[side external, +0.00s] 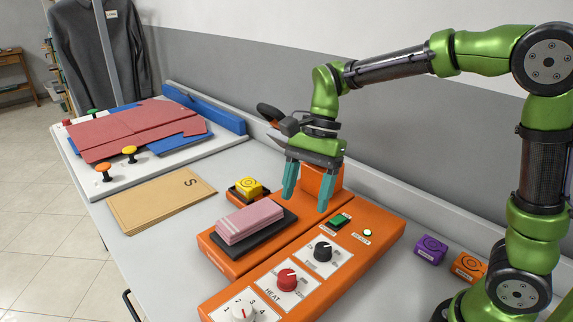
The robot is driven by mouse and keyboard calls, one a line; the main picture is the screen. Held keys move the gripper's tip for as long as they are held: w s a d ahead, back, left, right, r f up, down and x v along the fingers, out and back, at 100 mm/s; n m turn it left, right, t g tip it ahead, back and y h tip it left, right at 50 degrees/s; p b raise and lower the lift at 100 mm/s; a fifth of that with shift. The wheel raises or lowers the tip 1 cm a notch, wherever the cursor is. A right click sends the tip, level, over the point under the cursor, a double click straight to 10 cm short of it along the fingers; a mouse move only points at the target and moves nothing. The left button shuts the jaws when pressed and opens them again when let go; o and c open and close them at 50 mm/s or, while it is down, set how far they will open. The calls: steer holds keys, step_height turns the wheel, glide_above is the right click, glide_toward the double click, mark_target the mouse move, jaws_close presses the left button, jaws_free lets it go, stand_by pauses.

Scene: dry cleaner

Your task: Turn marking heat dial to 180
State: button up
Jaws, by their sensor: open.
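The orange marking machine (225,259) sits on the grey table. On its sloped panel, the red dial (287,277) sits on a white plate labelled HEAT. Its pointer and the numbers around it are too small to read surely. A black dial (323,250) is behind it, and a white dial (242,311) with numbers is in front, cut by the lower edge. My gripper (306,202) is open with teal fingers pointing down. It hangs above the back of the machine, behind the dials, apart from them and seemingly empty.
A green button (341,220) and a lit round lamp (367,232) are at the panel's back. Folded pink cloth (248,223) lies on a black pad. A yellow block (249,187), an envelope (160,199), purple (430,250) and orange (468,267) blocks, and a board with red cloth (137,129) surround the machine.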

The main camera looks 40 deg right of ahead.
mark_target(287, 275)
steer(key=x, duration=1.6)
steer(key=shift+f, duration=0.3)
steer(key=c, duration=1)
steer(key=n+g, duration=0.1)
steer(key=n, duration=0.2)
steer(key=n+g+h, duration=0.1)
steer(key=n, duration=0.2)
steer(key=shift+w+a, duration=0.15)
steer(key=n+h, duration=0.1)
steer(key=n, duration=0.2)
steer(key=n+g+h, duration=0.1)
steer(key=n, duration=0.1)
steer(key=shift+a+r+n, duration=0.1)
steer(key=shift+n, duration=0.3)
